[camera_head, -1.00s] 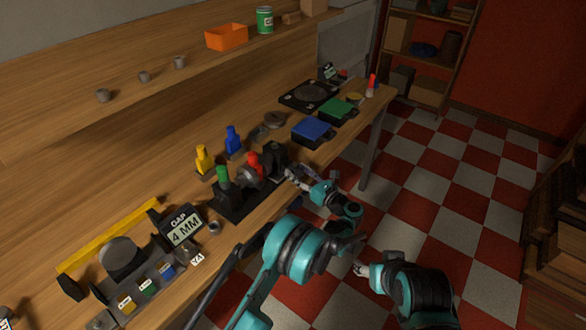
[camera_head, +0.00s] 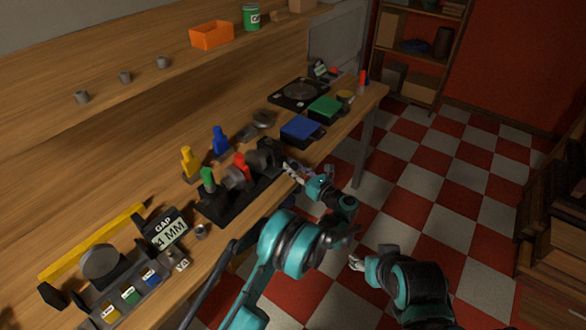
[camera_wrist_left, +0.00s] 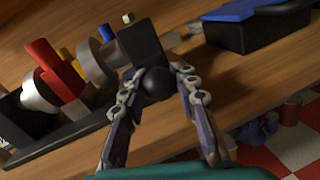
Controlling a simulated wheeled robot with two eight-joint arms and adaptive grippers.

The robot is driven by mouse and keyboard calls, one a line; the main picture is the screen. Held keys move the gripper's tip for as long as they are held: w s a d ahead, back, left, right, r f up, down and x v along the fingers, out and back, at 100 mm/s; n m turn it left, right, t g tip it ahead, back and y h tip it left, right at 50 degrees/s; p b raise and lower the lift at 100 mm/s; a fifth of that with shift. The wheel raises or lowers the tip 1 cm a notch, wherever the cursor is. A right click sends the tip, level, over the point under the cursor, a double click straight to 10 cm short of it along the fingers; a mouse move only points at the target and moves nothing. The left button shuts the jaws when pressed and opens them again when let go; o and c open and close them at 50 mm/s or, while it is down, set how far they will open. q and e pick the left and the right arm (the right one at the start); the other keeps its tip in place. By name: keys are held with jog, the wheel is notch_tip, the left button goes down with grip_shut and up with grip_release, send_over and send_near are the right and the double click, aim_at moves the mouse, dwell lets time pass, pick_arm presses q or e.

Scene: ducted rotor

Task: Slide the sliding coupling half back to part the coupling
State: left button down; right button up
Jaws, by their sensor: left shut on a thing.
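The coupling stands on a long black base (camera_head: 222,208) on the bench. A black block (camera_head: 268,152) with a round black knob is at its right end; in the left wrist view the block (camera_wrist_left: 142,42) adjoins a grey disc (camera_wrist_left: 93,60). My left gripper (camera_head: 288,168) is at this end. In the left wrist view its fingers (camera_wrist_left: 157,95) are closed on the black knob (camera_wrist_left: 155,84). A red handle (camera_head: 241,165) and a silver ring (camera_wrist_left: 36,96) lie farther along; the red handle partly hides the space between ring and disc. My right gripper (camera_head: 356,263) hangs over the floor, its fingers too small to judge.
A green handle (camera_head: 208,180) stands at the base's left part. Yellow (camera_head: 189,162) and blue (camera_head: 220,141) bottle-shaped pieces stand behind. A blue box (camera_head: 300,130) lies right of the block. A gap display (camera_head: 167,232) stands front left. Floor beyond the bench edge is open.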

pick_arm(q)
jog(key=c, duration=1.2)
grip_release()
jog(key=shift+w+d, duration=0.15)
jog(key=shift+d, duration=0.1)
jog(key=shift+o, duration=0.3)
jog(key=shift+d, duration=0.1)
jog(key=shift+r, duration=0.15)
notch_tip(320, 180, up, 10)
jog(key=shift+f, duration=0.1)
